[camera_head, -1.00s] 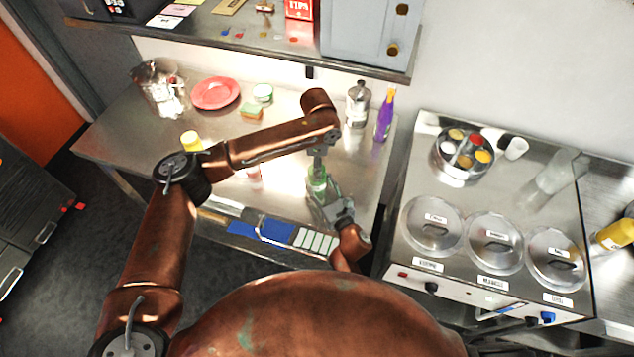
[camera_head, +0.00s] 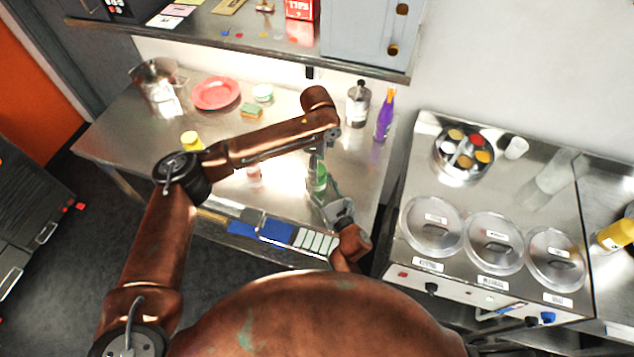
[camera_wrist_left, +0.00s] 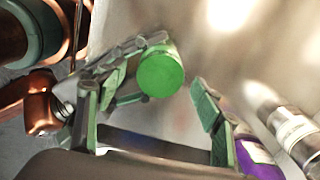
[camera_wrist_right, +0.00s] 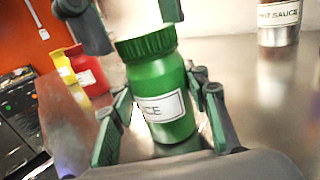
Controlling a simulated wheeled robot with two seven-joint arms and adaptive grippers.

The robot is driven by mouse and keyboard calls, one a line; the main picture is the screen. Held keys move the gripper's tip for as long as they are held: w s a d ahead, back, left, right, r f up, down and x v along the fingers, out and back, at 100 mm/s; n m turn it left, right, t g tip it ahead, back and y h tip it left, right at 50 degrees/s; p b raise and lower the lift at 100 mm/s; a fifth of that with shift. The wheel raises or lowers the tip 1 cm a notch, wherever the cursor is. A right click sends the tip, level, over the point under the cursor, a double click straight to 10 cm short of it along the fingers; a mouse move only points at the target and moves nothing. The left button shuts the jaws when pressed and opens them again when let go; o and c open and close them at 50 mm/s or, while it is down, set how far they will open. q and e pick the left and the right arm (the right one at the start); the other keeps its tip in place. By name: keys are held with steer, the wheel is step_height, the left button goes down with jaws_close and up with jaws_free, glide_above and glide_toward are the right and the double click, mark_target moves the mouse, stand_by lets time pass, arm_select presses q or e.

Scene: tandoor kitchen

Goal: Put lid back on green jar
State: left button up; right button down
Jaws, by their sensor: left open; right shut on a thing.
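The left wrist view shows the round lid (camera_wrist_left: 161,74) from above. My right gripper (camera_wrist_right: 160,112) is shut around the jar's body, one finger on each side. My left gripper (camera_wrist_left: 148,98) is open above the lid, its fingers apart from it. In the head view the jar (camera_head: 319,178) is partly hidden beneath my left gripper.
A purple bottle (camera_head: 384,115) and a grey bottle (camera_head: 358,105) stand behind the jar. Red (camera_wrist_right: 88,74) and yellow (camera_wrist_right: 62,66) containers stand to one side. A blue item (camera_head: 262,230) lies near the table's front edge. Bare table surrounds the jar.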

arm_select(q)
step_height(320, 180, up, 11)
steer(key=shift+r, duration=0.15)
stand_by(0.4)
arm_select(e)
steer(key=c, duration=1)
jaws_free()
steer(key=shift+c, duration=0.2)
steer(key=v, duration=1.2)
